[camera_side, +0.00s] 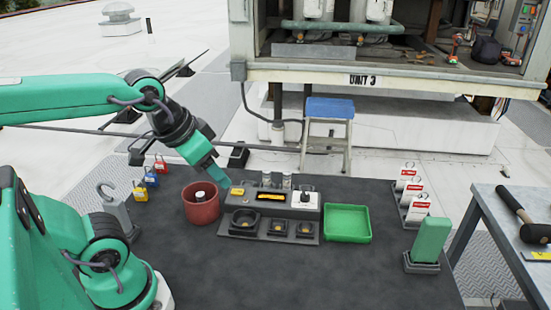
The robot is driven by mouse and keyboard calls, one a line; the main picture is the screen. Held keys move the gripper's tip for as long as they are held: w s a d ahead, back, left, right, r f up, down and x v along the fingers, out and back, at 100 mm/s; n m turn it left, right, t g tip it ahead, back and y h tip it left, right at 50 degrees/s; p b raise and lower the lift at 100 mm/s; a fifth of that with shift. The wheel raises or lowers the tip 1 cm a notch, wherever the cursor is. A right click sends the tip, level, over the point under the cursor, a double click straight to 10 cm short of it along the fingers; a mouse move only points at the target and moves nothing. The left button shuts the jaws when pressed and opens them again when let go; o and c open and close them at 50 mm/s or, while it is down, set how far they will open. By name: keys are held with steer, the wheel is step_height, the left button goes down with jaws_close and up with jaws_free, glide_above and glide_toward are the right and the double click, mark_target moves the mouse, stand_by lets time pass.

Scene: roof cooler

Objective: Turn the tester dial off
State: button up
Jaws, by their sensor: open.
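The tester (271,212) is a dark grey unit on the dark work table. It has a yellow-lettered display, a yellow label at its left and several round and square sockets in front. The dial (305,199) is a dark knob on a white plate at the tester's right end; its pointer setting is too small to read. My gripper (220,176) is open, tilted down above and to the left of the tester, apart from it and from the dial. Nothing shows between its jaws, though the gap is hard to see.
A red pot (201,207) stands left of the tester, below my gripper. A green tray (347,224) lies right of it. Colored padlocks (151,180) are at the left, red-and-white tags (409,187) and a green block (431,240) at the right. A hammer (524,213) lies on a side table.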

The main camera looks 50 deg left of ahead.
steer(key=w+r+m+g, duration=0.1)
steer(key=w+g, duration=0.1)
steer(key=w, duration=0.5)
steer(key=m+g, duration=0.3)
steer(key=m, duration=0.1)
glide_above(305, 191)
steer(key=f, duration=1.2)
steer(key=shift+s+d+f, duration=0.1)
steer(key=shift+s+f, duration=0.1)
steer(key=shift+f, duration=0.15)
steer(key=shift+w+f+g, duration=0.25)
steer(key=shift+f+g, duration=0.05)
steer(key=shift+f, duration=0.15)
steer(key=shift+f, duration=3.75)
steer(key=c, duration=1)
